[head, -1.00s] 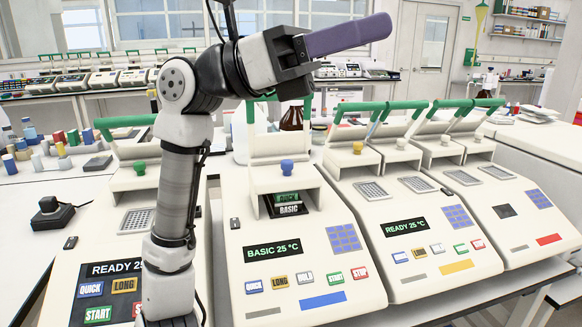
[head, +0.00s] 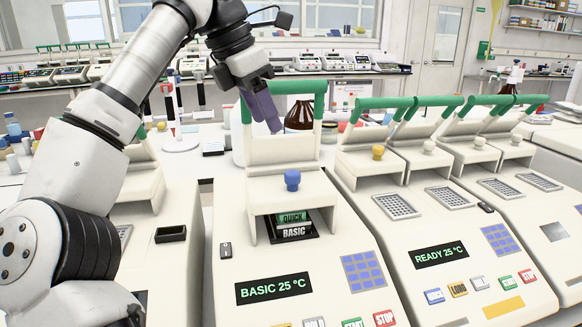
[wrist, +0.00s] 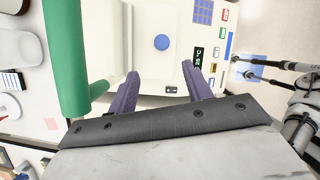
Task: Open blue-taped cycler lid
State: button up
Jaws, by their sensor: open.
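The cycler with a blue knob (head: 292,180) stands in the middle of the head view, its display (head: 273,288) reading BASIC 25 °C. Its green handle (head: 305,88) stands up on a pale frame at the back. A dark tray with stacked labels (head: 293,227) shows below the knob. My gripper (head: 264,125) points down over the back of this cycler, overlapping the handle's left side in the picture. In the wrist view my gripper (wrist: 160,72) is open and empty. The blue knob (wrist: 162,42) shows beyond the gap between its purple fingers, and the green handle (wrist: 67,55) is at left.
A cycler with a yellow knob (head: 378,152) stands close on the right, with another beyond it. A cycler (head: 165,275) stands at left, partly behind my arm. A brown bottle (head: 299,115) is behind the middle cycler's handle.

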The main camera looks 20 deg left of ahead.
aim_at(290, 173)
jog(key=x, duration=1.3)
jog(key=shift+s+d+f, duration=0.15)
jog(key=shift+d, duration=0.1)
